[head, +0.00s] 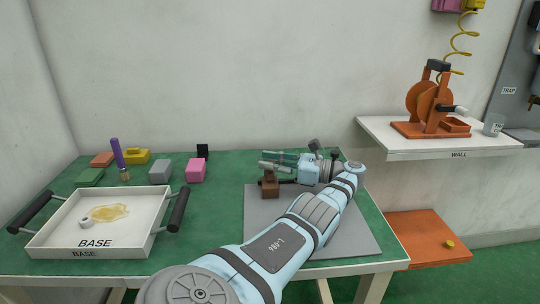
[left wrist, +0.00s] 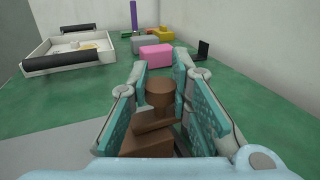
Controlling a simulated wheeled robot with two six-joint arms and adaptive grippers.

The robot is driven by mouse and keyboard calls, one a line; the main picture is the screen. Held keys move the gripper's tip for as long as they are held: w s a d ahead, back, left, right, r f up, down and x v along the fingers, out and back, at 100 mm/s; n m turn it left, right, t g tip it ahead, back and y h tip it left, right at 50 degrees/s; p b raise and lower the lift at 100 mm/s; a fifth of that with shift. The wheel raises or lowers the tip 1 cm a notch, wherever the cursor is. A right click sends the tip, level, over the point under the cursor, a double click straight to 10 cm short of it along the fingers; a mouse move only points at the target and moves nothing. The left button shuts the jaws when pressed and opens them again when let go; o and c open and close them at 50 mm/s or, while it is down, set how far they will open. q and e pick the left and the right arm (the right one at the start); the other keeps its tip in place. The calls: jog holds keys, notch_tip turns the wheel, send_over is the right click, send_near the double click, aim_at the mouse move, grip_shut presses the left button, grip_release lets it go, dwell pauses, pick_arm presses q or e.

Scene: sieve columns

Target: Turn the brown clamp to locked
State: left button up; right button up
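The brown clamp (head: 270,187) stands on the grey mat (head: 258,225) on the green table. In the left wrist view the brown clamp (left wrist: 160,96) has a round post on top, a flat bar across it and a blocky base. My left gripper (head: 266,161) reaches in from the right side of the clamp, pointing left. In the left wrist view the left gripper (left wrist: 160,62) is open, with one finger on each side of the clamp's post. I cannot tell whether either finger touches it. My right gripper is not in view.
A white tray (head: 60,245) marked BASE, with dark handles, stands at the left. Pink (head: 196,171), grey (head: 160,170) and yellow (head: 136,156) blocks and a purple-handled tool (head: 117,153) stand behind. A wall shelf (head: 385,137) at the right holds an orange device (head: 433,105).

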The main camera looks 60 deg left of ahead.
pick_arm(q)
jog(key=o, duration=0.4)
jog(key=shift+o, duration=0.2)
notch_tip(320, 180, up, 10)
dwell(0.5)
